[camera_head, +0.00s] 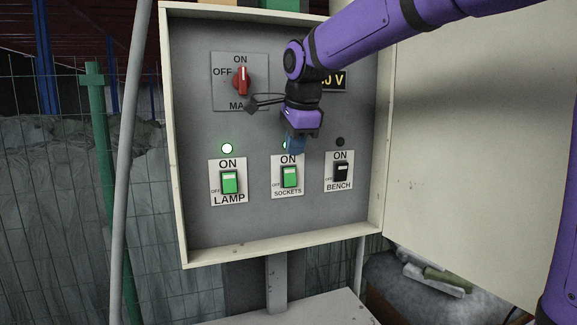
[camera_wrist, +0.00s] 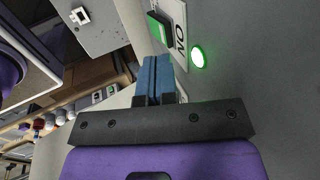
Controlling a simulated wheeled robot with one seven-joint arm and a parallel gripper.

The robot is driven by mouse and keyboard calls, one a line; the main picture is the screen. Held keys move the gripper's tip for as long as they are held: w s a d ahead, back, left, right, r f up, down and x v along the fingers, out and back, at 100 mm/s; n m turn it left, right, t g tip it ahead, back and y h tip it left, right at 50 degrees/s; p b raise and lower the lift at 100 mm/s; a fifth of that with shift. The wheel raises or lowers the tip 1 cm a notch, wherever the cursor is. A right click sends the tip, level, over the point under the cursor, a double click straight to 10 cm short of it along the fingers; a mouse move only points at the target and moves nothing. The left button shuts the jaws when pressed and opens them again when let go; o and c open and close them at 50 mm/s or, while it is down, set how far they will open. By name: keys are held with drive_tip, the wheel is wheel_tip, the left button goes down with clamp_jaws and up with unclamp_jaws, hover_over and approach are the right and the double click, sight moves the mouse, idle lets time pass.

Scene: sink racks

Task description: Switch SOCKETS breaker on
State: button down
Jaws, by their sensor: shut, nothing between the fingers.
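The SOCKETS breaker (camera_head: 289,177) is a rocker on a white plate in the lower middle of the panel. Its rocker shows green, like the LAMP breaker's. A lit indicator (camera_head: 284,147) above it is partly hidden by my gripper (camera_head: 295,149). My gripper is shut and empty, its blue fingers in front of the panel just above the SOCKETS plate; I cannot tell whether they touch it. In the wrist view the shut blue fingers (camera_wrist: 158,75) point toward a green rocker (camera_wrist: 159,29) with a bright green indicator (camera_wrist: 197,56) beside its plate.
The LAMP breaker (camera_head: 229,182) is green with its indicator (camera_head: 227,148) lit. The BENCH breaker (camera_head: 341,172) is black with its indicator (camera_head: 340,141) dark. The red main knob (camera_head: 242,80) points up to ON. The open cabinet door (camera_head: 470,150) stands at right.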

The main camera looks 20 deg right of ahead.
drive_tip(key=v, duration=0.7)
drive_tip(key=shift+w+d, duration=0.1)
drive_tip(key=shift+w, duration=0.05)
drive_tip(key=s+d+f+n, duration=0.2)
drive_tip(key=s+f+n, duration=0.3)
drive_tip(key=s, duration=0.4)
drive_tip(key=s+d+f+n, duration=0.2)
drive_tip(key=s+f+n, duration=0.3)
drive_tip(key=s+n, duration=0.2)
drive_tip(key=s+d+f+n+t, duration=0.1)
drive_tip(key=s+d+f+n, duration=0.1)
drive_tip(key=s+f+n, duration=0.4)
drive_tip(key=s, duration=0.5)
drive_tip(key=shift+d, duration=0.3)
drive_tip(key=shift+w+f, duration=0.1)
drive_tip(key=shift+f, duration=0.05)
